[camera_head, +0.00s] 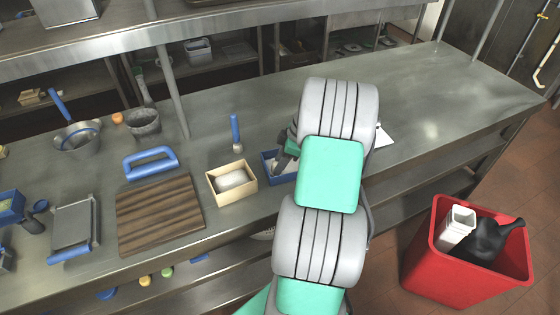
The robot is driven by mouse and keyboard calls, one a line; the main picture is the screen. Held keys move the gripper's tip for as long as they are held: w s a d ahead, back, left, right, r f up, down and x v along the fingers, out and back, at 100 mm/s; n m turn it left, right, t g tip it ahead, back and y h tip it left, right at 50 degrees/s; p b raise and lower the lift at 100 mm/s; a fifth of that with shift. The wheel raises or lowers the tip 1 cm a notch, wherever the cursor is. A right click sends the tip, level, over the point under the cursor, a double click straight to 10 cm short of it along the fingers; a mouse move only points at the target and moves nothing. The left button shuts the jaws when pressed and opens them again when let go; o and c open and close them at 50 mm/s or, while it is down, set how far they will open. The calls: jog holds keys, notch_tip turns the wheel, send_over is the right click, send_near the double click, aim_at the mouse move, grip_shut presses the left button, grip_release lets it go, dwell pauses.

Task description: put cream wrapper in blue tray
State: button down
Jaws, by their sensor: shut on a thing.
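My gripper (282,157) shows only in part, as dark pieces at the left of my grey and green arm. It is at the blue tray (268,168), over or in it; I cannot tell which. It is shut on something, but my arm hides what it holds. The blue tray is a small box on the steel counter, with its right side hidden behind my arm. I cannot make out a cream wrapper for certain. A whitish rounded bundle (231,180) lies in a cream-coloured box (248,187) just left of the blue tray.
A blue-handled tool (235,132) is behind the boxes. A wooden board (160,213), a blue handle piece (151,162) and a mortar (143,122) are further left. A white sheet (384,137) lies right of my arm. The counter's right is mostly clear. A red bin (450,276) stands on the floor.

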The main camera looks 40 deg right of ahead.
jog(key=shift+f, duration=0.2)
jog(key=c, duration=0.8)
grip_release()
jog(key=shift+r, duration=0.1)
jog(key=shift+r, duration=0.25)
jog(key=v, duration=1.2)
jog(key=w+a+r+m+h, duration=0.1)
jog(key=w+a+r+m, duration=0.1)
jog(key=a, duration=0.7)
jog(key=w+a+r+m, duration=0.1)
jog(key=w+a+r, duration=0.1)
jog(key=a, duration=0.6)
jog(key=s+a+f+m+h, duration=0.2)
jog(key=s+a+m, duration=0.3)
jog(key=s+a, duration=0.6)
jog(key=a, duration=0.4)
jog(key=shift+s+a+f+m, duration=0.25)
jog(key=shift+s+a+m, duration=0.05)
jog(key=shift+a, duration=0.05)
